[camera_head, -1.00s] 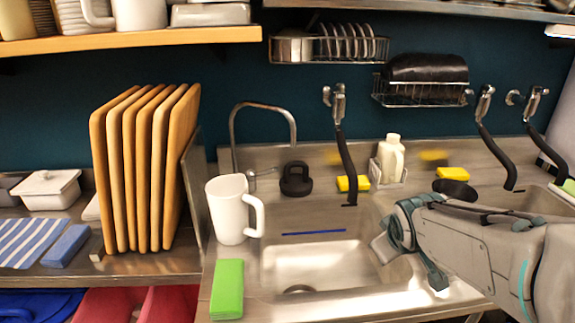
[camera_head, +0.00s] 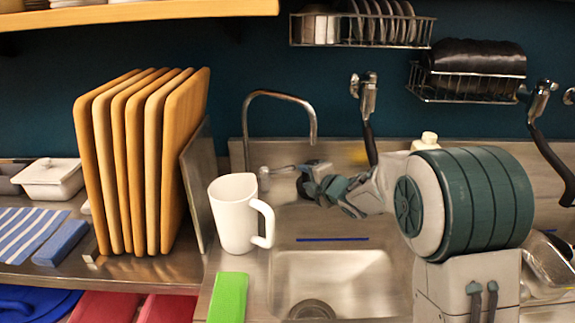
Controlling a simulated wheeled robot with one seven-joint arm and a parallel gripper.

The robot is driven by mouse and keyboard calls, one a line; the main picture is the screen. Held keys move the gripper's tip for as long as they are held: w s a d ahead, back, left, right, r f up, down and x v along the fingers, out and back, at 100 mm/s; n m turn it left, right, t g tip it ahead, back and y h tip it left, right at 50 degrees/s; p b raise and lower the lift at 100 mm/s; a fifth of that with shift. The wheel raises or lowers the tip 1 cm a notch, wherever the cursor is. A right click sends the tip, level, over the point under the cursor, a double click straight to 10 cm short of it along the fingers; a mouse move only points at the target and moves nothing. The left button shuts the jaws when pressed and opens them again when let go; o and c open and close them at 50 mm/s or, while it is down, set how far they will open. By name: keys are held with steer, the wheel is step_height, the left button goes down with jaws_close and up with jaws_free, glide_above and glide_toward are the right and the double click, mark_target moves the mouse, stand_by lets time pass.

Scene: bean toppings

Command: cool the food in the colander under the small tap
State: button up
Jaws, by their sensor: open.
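The small tap (camera_head: 312,120) is a thin, curved metal spout behind the left sink basin (camera_head: 345,270). Its low side lever (camera_head: 264,178) sits near the spout's base. My gripper (camera_head: 304,182) is open at the back of the counter, just right of the lever. I cannot tell whether it touches the lever. A shiny metal vessel (camera_head: 550,265) shows at the right edge, partly hidden by my arm. I cannot tell whether it is the colander. No food is clearly visible, and no water is seen running.
A white pitcher (camera_head: 236,215) stands left of the basin, with a green sponge (camera_head: 228,297) in front. Upright wooden boards (camera_head: 140,165) stand farther left. A wire rack (camera_head: 465,85) hangs above. My arm covers much of the right counter.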

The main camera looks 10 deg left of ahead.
mark_target(289, 171)
steer(key=p+x, duration=0.2)
steer(key=x, duration=1.2)
steer(key=shift+p, duration=0.4)
jaws_close()
steer(key=shift+d, duration=0.15)
